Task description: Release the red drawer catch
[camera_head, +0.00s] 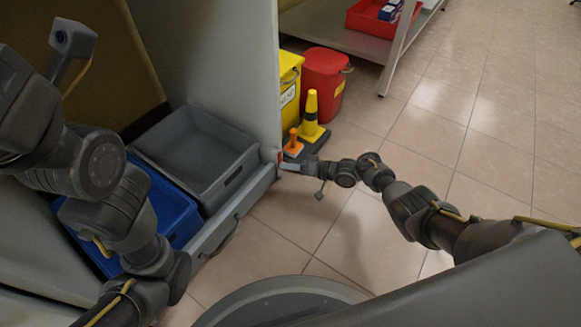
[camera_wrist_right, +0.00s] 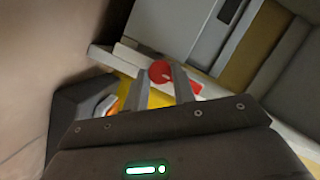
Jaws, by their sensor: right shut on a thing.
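The red drawer catch (camera_wrist_right: 161,72) shows between the two fingers of my right gripper (camera_wrist_right: 160,88) in the right wrist view. In the head view the red catch (camera_head: 280,157) is a small patch at the front corner of the drawer (camera_head: 241,198), and my right gripper (camera_head: 288,165) reaches it from the right. The right gripper is shut on the catch. The drawer stands out from the grey cabinet and holds a grey bin and a blue bin. My left arm crosses the left side of the head view; its fingers are not visible.
The grey bin (camera_head: 196,150) and blue bin (camera_head: 181,205) sit in the drawer. A tall grey panel (camera_head: 225,60) stands behind the catch. A yellow bin (camera_head: 290,90), red bucket (camera_head: 324,78) and yellow cone (camera_head: 311,117) stand beyond it. The tiled floor at right is clear.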

